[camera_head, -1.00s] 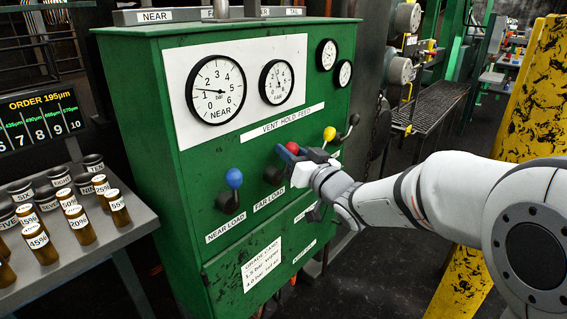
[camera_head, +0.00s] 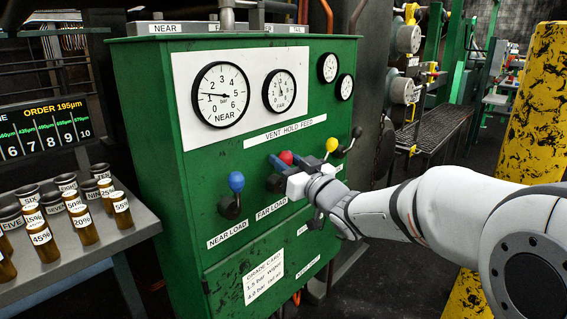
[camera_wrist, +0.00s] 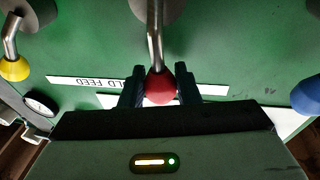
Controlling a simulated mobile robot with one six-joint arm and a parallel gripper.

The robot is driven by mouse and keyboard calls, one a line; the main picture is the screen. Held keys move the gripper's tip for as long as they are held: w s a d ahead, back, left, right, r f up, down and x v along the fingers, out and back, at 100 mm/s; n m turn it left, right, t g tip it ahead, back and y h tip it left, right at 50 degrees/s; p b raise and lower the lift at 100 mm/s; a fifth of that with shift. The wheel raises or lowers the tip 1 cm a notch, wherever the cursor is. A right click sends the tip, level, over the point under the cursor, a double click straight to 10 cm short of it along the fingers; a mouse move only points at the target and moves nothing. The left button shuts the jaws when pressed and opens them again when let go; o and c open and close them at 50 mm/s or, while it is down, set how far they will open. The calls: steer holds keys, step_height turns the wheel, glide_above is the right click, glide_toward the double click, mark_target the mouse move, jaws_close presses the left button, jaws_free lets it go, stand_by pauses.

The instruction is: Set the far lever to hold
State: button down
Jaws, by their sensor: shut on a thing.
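The far lever has a red knob (camera_head: 286,157) and stands above the FAR LOAD label (camera_head: 271,209) on the green cabinet. In the wrist view its red knob (camera_wrist: 160,88) sits between the two dark fingers, with the metal rod running up from it. My gripper (camera_head: 281,162) is shut on this knob; it also shows in the wrist view (camera_wrist: 161,90). The VENT HOLD FEED strip (camera_head: 293,131) is above the levers. I cannot tell exactly which word the lever lines up with.
A blue-knobbed lever (camera_head: 236,181) is left of my gripper and a yellow-knobbed lever (camera_head: 332,144) is right of it, both close. The NEAR gauge (camera_head: 220,94) and FAR gauge (camera_head: 279,90) are above. A shelf with labelled bottles (camera_head: 83,226) stands at the left.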

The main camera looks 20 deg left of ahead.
steer(key=shift+a+r, duration=0.1)
steer(key=c, duration=1.5)
jaws_free()
steer(key=shift+c, duration=0.2)
steer(key=shift+o, duration=0.8)
steer(key=shift+w, duration=0.15)
steer(key=shift+o, duration=1.3)
steer(key=v, duration=0.8)
steer(key=shift+p, duration=0.4)
